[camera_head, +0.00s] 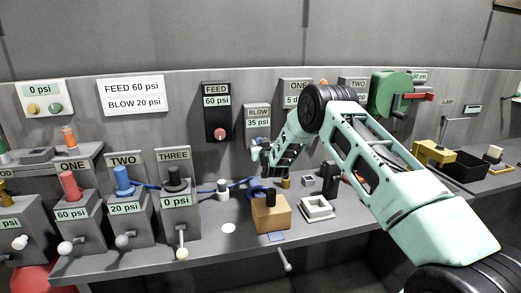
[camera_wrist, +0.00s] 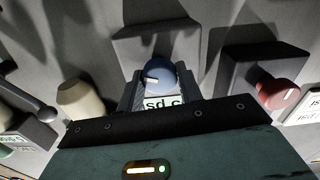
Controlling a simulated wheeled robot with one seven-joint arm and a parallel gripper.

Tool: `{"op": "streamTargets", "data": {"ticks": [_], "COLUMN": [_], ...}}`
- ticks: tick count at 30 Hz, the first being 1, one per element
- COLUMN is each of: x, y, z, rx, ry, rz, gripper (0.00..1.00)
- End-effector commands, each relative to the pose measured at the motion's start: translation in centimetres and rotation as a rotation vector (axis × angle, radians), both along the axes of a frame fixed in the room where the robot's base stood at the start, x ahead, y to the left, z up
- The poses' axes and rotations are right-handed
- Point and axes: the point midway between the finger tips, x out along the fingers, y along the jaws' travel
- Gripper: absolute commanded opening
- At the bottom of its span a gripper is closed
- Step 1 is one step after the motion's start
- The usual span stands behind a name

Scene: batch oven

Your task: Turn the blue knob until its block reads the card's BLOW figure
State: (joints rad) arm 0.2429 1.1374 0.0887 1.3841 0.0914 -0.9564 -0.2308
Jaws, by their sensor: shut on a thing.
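The card (camera_head: 134,96) on the wall reads FEED 60 psi and BLOW 20 psi. The BLOW block (camera_head: 257,118) reads 35 psi. The blue knob (camera_wrist: 156,75) is on it, with a white mark on its face; my gripper mostly covers it in the head view. My gripper (camera_head: 266,158) reaches the block from below and right. In the wrist view my gripper (camera_wrist: 158,92) has one finger on each side of the blue knob and is shut on it. The block's readout is partly hidden and appears upside down there.
The FEED block (camera_head: 216,100), with a red knob (camera_head: 220,134) and reading 60 psi, is just left of BLOW. Lever blocks ONE, TWO and THREE stand on the shelf at left. A tan block (camera_head: 270,219) and a white square tray (camera_head: 317,209) sit below my gripper.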

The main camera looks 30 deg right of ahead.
Motion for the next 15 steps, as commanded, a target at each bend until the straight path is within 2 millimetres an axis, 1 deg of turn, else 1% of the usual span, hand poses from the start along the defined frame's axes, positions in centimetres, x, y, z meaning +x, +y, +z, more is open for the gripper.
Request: {"op": "streamTargets", "data": {"ticks": [1,15], "x": [0.05,0.06], "y": [0.15,0.26], "z": [-0.63,-0.7], "rx": [-0.039,-0.459], "ry": [0.006,0.128], "rz": [0.003,0.001], "gripper": [0.13,0.13]}}
